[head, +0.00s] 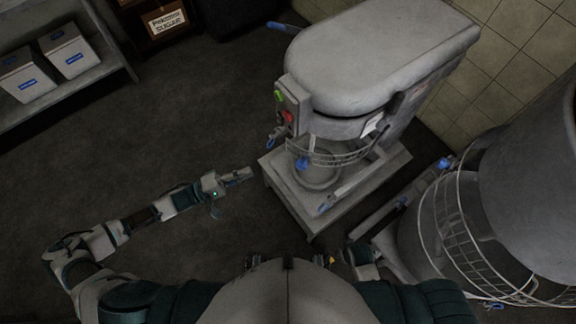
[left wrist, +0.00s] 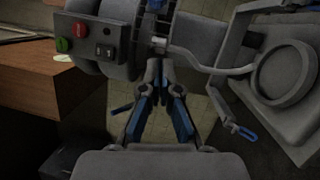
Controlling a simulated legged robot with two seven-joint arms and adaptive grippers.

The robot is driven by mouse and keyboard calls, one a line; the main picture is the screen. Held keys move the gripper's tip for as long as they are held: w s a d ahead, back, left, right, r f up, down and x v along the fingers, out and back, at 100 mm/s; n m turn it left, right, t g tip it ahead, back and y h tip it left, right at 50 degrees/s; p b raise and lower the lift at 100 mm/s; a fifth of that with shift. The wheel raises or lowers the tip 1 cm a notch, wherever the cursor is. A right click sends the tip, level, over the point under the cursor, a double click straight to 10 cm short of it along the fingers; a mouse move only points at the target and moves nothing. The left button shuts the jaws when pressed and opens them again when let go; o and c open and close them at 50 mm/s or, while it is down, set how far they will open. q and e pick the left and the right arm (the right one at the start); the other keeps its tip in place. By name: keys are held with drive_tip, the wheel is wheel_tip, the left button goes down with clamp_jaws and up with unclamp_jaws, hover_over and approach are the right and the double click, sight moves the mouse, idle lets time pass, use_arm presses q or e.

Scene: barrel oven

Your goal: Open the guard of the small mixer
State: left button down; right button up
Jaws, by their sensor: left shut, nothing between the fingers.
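The small mixer (head: 375,55) is a grey machine on a low base, in the middle of the head view. Its wire guard (head: 345,158) curves around the front, above the bowl (head: 318,176). A blue part (head: 302,163) shows at the guard's front. My left gripper (head: 240,175) is left of the mixer's base, apart from the guard, shut and empty. Its fingers (left wrist: 164,82) also show in the left wrist view, below a grey machine part. My right arm is at the bottom right of the head view; its fingers cannot be made out.
A larger mixer (head: 535,180) with a wire guard (head: 445,225) stands at the right. The mixer's green button (head: 279,96) is on its front left. A shelf with white bins (head: 68,50) is at the far left. Open dark floor (head: 150,130) lies left of the mixer.

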use_arm(q)
approach(302, 159)
drive_tip(key=w+f, duration=0.1)
drive_tip(key=w, duration=0.3)
drive_tip(key=d, duration=0.1)
drive_tip(key=s+d, duration=0.1)
drive_tip(key=d, duration=0.2)
drive_tip(key=shift+s+d+r, duration=0.15)
drive_tip(key=shift+s+d, duration=0.1)
drive_tip(key=shift+s, duration=0.15)
use_arm(e)
drive_tip(key=shift+a, duration=0.1)
drive_tip(key=shift+a, duration=0.1)
